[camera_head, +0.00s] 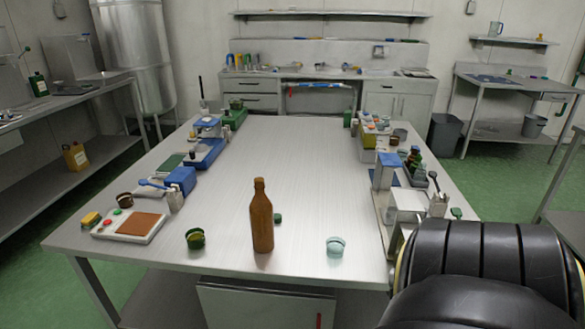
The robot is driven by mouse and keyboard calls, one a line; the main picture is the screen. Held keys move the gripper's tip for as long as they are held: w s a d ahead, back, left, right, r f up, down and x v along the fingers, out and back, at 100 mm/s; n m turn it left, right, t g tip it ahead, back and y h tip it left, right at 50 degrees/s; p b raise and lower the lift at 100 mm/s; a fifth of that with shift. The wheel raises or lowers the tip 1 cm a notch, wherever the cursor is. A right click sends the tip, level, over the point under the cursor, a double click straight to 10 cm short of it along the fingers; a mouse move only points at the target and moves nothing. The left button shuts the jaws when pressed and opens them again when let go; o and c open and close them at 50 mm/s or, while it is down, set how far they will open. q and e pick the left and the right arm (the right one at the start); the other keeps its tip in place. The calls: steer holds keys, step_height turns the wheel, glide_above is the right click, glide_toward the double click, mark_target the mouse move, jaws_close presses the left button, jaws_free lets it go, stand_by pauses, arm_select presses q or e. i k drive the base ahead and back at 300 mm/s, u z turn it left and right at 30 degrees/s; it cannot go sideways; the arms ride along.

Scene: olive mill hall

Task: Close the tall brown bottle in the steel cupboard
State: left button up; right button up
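The tall brown bottle (262,222) stands upright near the front edge of the steel table (225,215). Its neck is plain brown to the top, and I cannot make out a separate cap on it. Neither of my grippers is in view.
A green cup-like thing (195,238) is left of the bottle, a pale glass-like one (336,246) right of it. A tray (130,226) and a blue box (181,179) line the left side; boxes and small bottles crowd the right. The table's middle is clear.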

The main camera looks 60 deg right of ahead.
mark_target(261, 210)
steer(key=z, duration=0.75)
